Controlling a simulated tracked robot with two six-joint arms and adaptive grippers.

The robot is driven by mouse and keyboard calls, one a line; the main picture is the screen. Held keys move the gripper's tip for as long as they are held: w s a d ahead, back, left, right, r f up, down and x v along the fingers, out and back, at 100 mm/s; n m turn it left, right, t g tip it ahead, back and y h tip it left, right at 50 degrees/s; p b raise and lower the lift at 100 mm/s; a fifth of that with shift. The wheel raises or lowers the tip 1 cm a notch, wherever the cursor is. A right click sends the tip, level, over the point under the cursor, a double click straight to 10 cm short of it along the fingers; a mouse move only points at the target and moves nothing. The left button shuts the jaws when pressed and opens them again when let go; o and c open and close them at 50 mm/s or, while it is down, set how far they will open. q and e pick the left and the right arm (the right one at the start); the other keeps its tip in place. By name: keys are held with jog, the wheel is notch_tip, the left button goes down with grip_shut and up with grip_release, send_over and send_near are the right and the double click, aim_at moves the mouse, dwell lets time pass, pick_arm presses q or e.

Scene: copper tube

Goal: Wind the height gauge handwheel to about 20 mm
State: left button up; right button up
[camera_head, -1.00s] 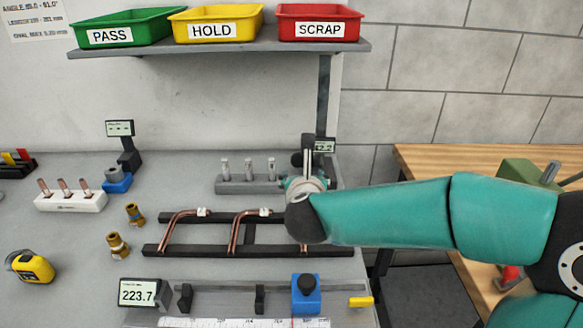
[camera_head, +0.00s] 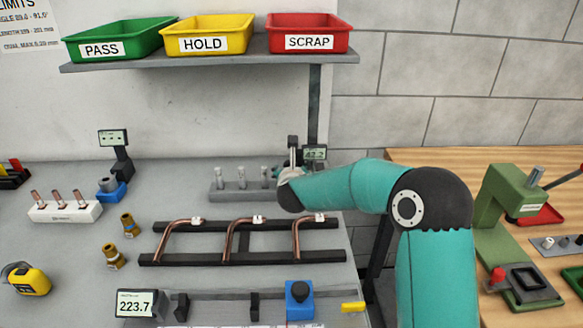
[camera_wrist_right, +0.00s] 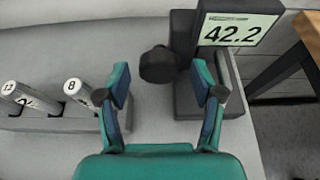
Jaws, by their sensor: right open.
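The height gauge (camera_head: 315,153) stands at the back right of the grey bench, partly hidden behind my right arm in the head view. In the right wrist view its display (camera_wrist_right: 238,32) reads 42.2. The dark handwheel (camera_wrist_right: 159,65) sticks out to the left of the gauge body. My right gripper (camera_wrist_right: 163,88) is open and empty, its two fingers spread in front of the gauge, with the handwheel showing beyond the gap between them. I cannot tell whether a finger touches it. My left gripper is not in view.
A grey block (camera_head: 240,190) with numbered pins stands just left of the gauge. A black rack (camera_head: 300,257) with bent copper tubes lies in front. A shelf (camera_head: 210,60) with three bins hangs above. A green press (camera_head: 510,210) stands on the wooden table at right.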

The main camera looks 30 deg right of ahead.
jog(key=shift+w+d+f, duration=0.1)
jog(key=shift+w+d, duration=0.1)
jog(key=shift+w, duration=0.05)
jog(key=c, duration=1.1)
jog(key=shift+n, duration=0.3)
